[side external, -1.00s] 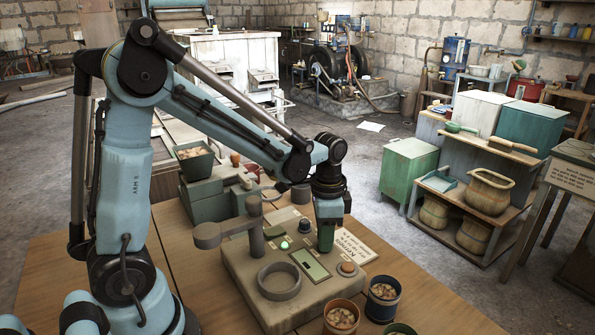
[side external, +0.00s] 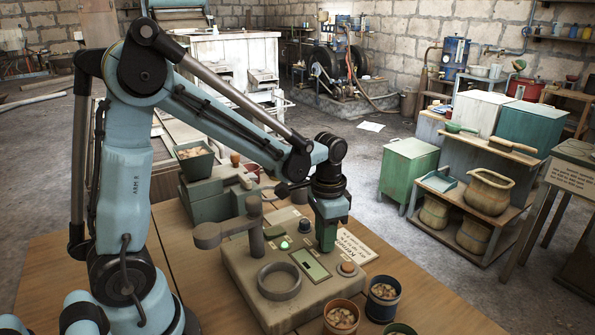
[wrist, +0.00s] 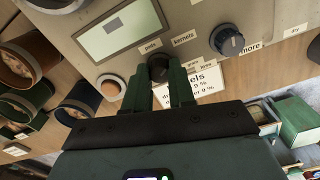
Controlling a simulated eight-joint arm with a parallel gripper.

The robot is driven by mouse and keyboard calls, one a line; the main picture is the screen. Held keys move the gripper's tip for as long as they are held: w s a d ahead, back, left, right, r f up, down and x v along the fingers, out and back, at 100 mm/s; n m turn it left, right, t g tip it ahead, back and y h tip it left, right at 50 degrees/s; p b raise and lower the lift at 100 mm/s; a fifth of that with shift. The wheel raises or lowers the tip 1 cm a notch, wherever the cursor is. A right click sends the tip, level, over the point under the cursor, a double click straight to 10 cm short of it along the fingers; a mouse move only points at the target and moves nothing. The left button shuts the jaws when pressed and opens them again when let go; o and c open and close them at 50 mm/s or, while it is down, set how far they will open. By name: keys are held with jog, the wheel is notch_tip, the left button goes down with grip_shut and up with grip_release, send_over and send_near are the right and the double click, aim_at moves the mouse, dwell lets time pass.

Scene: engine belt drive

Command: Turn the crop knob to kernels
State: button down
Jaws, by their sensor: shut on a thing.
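The crop knob (wrist: 158,67) is a small dark knob on a beige machine (side external: 240,272), with the labels "pods" and "kernels" beside it in the wrist view. My gripper (wrist: 168,78) is shut on this knob, one green finger on each side. The fingers hide part of the knob, and I cannot tell where its pointer stands. In the side view my gripper (side external: 326,243) points straight down onto the machine's top and hides the knob.
A second, larger knob (wrist: 226,39) sits between "less" and "more" labels. A screen (side external: 311,265), a round button (side external: 348,268), a ring (side external: 279,280) and a lit green lamp (side external: 285,245) are on the machine. Cups of beans (side external: 341,317) stand at the front right.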

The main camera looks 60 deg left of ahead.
jog(key=c, duration=0.9)
grip_release()
jog(key=shift+c, duration=0.2)
notch_tip(320, 180, up, 12)
jog(key=shift+s, duration=0.1)
